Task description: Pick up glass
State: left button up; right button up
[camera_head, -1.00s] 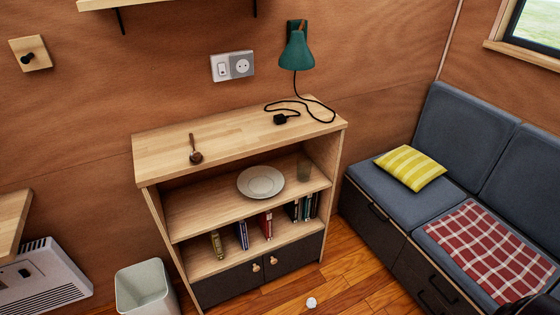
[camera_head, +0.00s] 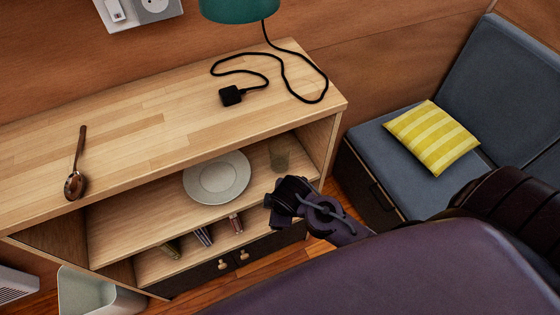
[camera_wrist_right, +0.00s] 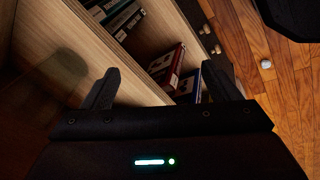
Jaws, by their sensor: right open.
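The glass (camera_head: 279,153) is a clear, greenish tumbler standing upright on the cabinet's middle shelf (camera_head: 135,220), towards its right end. A see-through dark shape at the left of the right wrist view looks like the glass (camera_wrist_right: 62,75), left of the fingers and not between them. My right gripper (camera_head: 272,204) is at the cabinet's front, below the glass in the head view and apart from it. In the right wrist view the right gripper (camera_wrist_right: 160,72) has its fingers spread, with nothing held. My left gripper is out of view.
A white plate (camera_head: 217,178) lies left of the glass. The cabinet top (camera_head: 150,120) overhangs the shelf and bears a wooden spoon (camera_head: 76,175) and a black plug (camera_head: 231,95). Books (camera_wrist_right: 170,68) stand below. A sofa with a yellow cushion (camera_head: 432,137) is at right.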

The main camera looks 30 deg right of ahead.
aim_at(280, 166)
jog(key=w+d+r+n, duration=0.1)
jog(key=w+d+n, duration=0.1)
jog(key=n, duration=0.4)
jog(key=w+d+r+n+t+h, duration=0.1)
jog(key=w+d+n, duration=0.1)
jog(key=w+n, duration=0.2)
jog(key=w+d+r+n+h, duration=0.1)
jog(key=w+n, duration=0.2)
jog(key=n, duration=0.7)
jog(key=shift+w+d+t+p, duration=0.25)
jog(key=shift+d+t+p, duration=0.05)
jog(key=shift+d, duration=0.1)
jog(key=w, duration=0.1)
jog(key=w+d, duration=0.2)
jog(key=w, duration=0.1)
jog(key=shift+f, duration=0.65)
jog(key=c, duration=1.1)
jog(key=shift+c, duration=0.4)
